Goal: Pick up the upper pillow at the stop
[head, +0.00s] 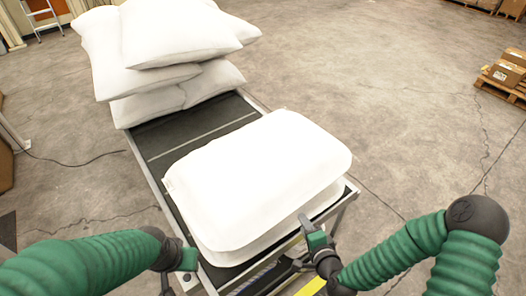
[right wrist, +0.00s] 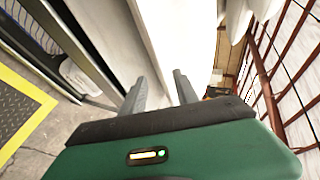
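Two white pillows lie stacked at the near end of the dark conveyor. The upper pillow (head: 258,172) lies flat and covers most of the lower pillow (head: 232,256), whose edge shows beneath it. My right gripper (head: 308,225) is at the near right edge of the stack. In the right wrist view its two fingers (right wrist: 160,92) stand apart, with a white pillow surface (right wrist: 178,40) just ahead; I see nothing clamped. My left gripper (head: 188,260) is by the near left corner of the stack; its fingers are not clear enough to judge.
More white pillows (head: 165,55) are piled at the conveyor's far end. The dark belt (head: 195,138) between is clear, bordered by a metal frame. Cartons on a pallet (head: 505,75) stand far right. A red lattice (right wrist: 285,70) shows in the right wrist view.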

